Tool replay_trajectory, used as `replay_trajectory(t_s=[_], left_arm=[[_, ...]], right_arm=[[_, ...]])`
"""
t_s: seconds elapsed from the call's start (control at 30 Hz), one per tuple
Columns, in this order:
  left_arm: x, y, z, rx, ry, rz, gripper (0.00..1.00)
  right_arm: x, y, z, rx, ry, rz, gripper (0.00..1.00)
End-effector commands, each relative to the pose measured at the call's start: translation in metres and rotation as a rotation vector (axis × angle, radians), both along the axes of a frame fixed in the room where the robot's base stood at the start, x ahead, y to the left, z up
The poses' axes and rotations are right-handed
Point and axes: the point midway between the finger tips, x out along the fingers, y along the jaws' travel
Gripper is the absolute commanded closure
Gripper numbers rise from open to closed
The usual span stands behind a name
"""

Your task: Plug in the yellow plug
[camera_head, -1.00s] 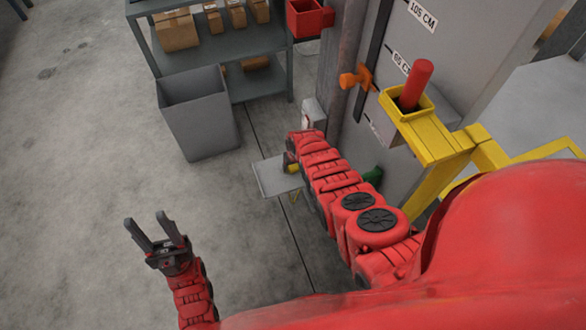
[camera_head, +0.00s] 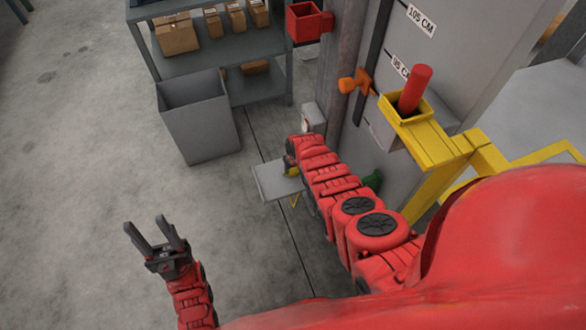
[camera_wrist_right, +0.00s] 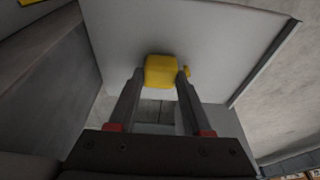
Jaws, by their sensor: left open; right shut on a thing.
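The yellow plug (camera_wrist_right: 160,72) is between the fingertips of my right gripper (camera_wrist_right: 160,76) in the right wrist view. The gripper is shut on it, above or against a pale flat surface; I cannot tell if they touch. In the head view, a little of the plug (camera_head: 291,171) shows at the end of my right arm, beside a small grey table (camera_head: 272,184). The arm hides most of the right gripper there. A small grey box (camera_head: 314,117) with a round face is beside the pillar, just beyond the gripper. My left gripper (camera_head: 155,232) is open and empty above the floor.
A grey bin (camera_head: 200,125) stands before a shelf (camera_head: 225,50) with cardboard boxes. A red bin (camera_head: 306,22) and an orange part (camera_head: 354,83) are near the pillar. A yellow frame (camera_head: 430,142) with a red cylinder (camera_head: 414,88) is at right. The left floor is clear.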

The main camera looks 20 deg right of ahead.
Motion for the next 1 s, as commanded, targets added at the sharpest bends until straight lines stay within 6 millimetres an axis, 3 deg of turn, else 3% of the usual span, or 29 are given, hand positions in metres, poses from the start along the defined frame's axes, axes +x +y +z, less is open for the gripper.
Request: replay_trajectory(t_s=[0.47,0.67,1.0], left_arm=[[0.000,0.000,0.020,0.000,0.000,0.000,0.50],[0.000,0.000,0.026,0.000,0.000,0.000,0.50],[0.000,0.000,0.030,0.000,0.000,0.000,0.50]], right_arm=[[0.000,0.000,0.037,-0.001,-0.002,0.000,1.00],[-0.022,0.020,0.038,0.000,-0.002,0.002,1.00],[-0.079,0.075,0.044,0.001,-0.001,0.002,1.00]])
